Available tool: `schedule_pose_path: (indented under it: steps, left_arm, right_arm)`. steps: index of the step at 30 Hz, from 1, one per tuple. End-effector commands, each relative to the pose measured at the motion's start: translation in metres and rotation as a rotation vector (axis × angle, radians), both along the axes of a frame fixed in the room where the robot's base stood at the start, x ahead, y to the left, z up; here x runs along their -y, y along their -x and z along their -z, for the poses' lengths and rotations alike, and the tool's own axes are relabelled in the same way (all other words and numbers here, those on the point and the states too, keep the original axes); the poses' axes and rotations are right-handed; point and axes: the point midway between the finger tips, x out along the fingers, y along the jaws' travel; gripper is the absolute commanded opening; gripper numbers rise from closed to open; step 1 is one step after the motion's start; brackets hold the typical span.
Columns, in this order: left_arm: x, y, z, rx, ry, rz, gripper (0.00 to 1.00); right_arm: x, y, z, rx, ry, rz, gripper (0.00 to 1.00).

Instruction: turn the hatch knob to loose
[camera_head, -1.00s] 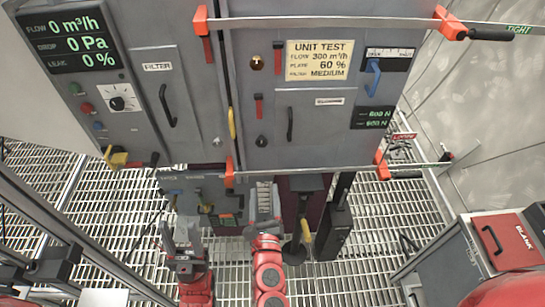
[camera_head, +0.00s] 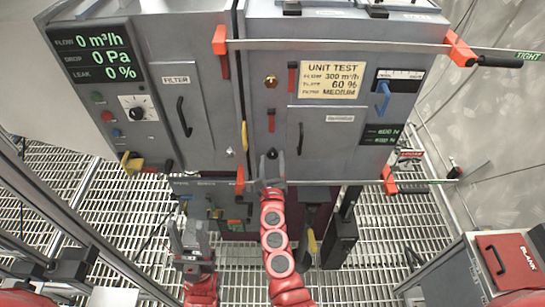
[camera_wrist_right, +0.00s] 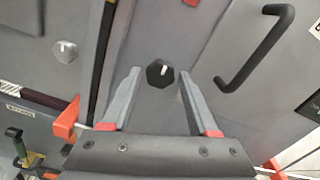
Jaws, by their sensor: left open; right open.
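The hatch knob (camera_head: 272,154) is a small dark knob low on the grey cabinet front, left of the hatch door (camera_head: 325,145). In the right wrist view the knob (camera_wrist_right: 159,73) is black and faceted with a white mark pointing up and slightly right. My right gripper (camera_head: 271,168) is open in front of it; its two fingers (camera_wrist_right: 159,80) stand on either side of the knob with gaps visible, not gripping it. My left gripper (camera_head: 187,232) is open and empty, low and to the left, below the cabinet front.
A second knob (camera_wrist_right: 65,51) sits left of a dark seam. The hatch handle (camera_head: 300,138) is to the right. A clamp bar (camera_head: 330,183) with orange ends crosses just below the knob. A cart with a red panel (camera_head: 508,260) stands at right.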

Motion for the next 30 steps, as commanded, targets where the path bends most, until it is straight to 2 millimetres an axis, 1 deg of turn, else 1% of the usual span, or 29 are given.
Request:
schedule_pose_path:
  steps: [1,4,13,17,18,20,21,23,30]
  left_arm:
    - [0.0,0.0,-0.0006,0.0,0.0,0.0,0.5]
    - [0.0,0.0,-0.0009,0.0,0.0,0.0,0.5]
    - [0.0,0.0,-0.0008,0.0,0.0,0.0,0.5]
    - [0.0,0.0,-0.0008,0.0,0.0,0.0,0.5]
    - [0.0,0.0,-0.0008,0.0,0.0,0.0,0.5]
    - [0.0,0.0001,-0.0008,0.0,0.0,0.0,0.5]
    - [0.0,0.0,-0.0008,0.0,0.0,0.0,0.5]
    - [0.0,0.0,-0.0008,0.0,0.0,0.0,0.5]
    - [0.0,0.0,0.0018,0.0,0.0,0.0,0.5]
  right_arm:
    - [0.0003,-0.0044,-0.0016,0.002,0.001,0.0,0.6]
    - [0.0012,-0.0087,-0.0006,0.001,0.001,0.003,0.6]
    - [0.0012,-0.01,0.0003,0.0,0.0,0.002,0.6]
    - [0.0011,-0.01,0.0002,0.0,0.001,0.002,0.37]
    - [0.0012,-0.01,0.0001,0.0,0.001,0.002,0.29]
    - [0.0012,-0.01,0.0,0.0,0.001,0.002,0.19]
    - [0.0012,-0.01,0.0,0.0,0.001,0.002,0.11]
    - [0.0013,-0.01,0.0,0.0,0.001,0.002,0.01]
    - [0.0023,-0.0103,0.0009,0.0,0.011,0.004,0.0]
